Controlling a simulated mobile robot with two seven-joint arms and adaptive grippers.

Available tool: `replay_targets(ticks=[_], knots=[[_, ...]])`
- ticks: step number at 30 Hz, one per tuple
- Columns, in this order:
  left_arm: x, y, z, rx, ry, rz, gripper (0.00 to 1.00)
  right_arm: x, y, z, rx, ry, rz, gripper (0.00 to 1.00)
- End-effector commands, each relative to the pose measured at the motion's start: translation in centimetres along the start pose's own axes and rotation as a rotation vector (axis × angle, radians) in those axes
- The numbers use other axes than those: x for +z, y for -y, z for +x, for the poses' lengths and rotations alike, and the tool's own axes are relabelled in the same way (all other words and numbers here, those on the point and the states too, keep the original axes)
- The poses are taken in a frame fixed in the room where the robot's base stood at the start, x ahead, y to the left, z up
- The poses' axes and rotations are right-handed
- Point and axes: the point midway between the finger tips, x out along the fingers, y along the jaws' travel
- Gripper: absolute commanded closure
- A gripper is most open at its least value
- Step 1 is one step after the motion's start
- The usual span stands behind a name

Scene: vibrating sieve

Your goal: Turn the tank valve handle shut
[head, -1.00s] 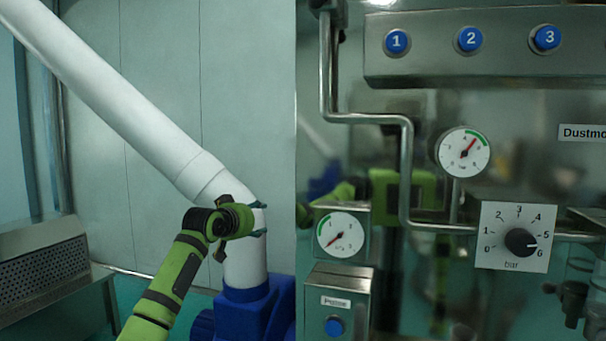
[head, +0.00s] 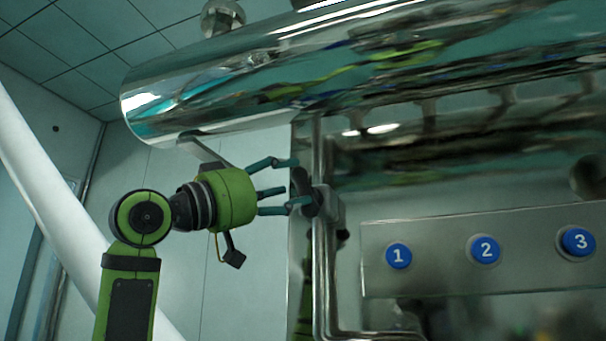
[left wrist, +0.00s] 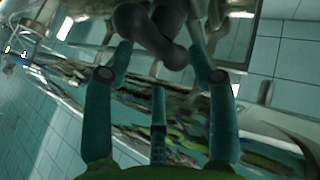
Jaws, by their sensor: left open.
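The dark valve handle (head: 302,181) sits on a grey valve body on the vertical pipe, just below the large shiny tank (head: 250,85). My left gripper (head: 290,183) comes in from the left with its teal fingers open and their tips at the handle. In the left wrist view the dark rounded handle (left wrist: 150,32) shows at the top, between and just beyond the spread fingertips. I cannot tell whether any finger touches it. My right gripper is not in view.
A metal panel (head: 440,285) with blue buttons numbered 1, 2 and 3 is at the lower right. A bent steel pipe (head: 322,270) runs down beside it. A thick white pipe (head: 45,200) slants behind my left arm.

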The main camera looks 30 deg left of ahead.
Motion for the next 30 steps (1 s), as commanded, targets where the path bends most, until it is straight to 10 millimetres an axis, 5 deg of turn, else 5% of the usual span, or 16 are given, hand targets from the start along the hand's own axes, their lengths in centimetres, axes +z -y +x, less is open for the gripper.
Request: replay_targets(ticks=[6, 17, 21, 30], knots=[[-0.2, 0.1, 3.0, -0.002, 0.002, -0.001, 0.42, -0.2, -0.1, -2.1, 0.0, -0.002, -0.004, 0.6], [0.1, 0.1, 3.4, -0.002, 0.001, -0.001, 0.42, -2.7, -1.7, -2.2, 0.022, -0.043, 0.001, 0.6], [0.1, 0.1, 3.4, -0.003, 0.0, 0.0, 0.95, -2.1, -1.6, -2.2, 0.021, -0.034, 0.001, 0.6], [0.0, 0.1, 3.4, -0.003, -0.003, 0.0, 1.0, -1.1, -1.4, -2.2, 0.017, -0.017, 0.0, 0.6]])
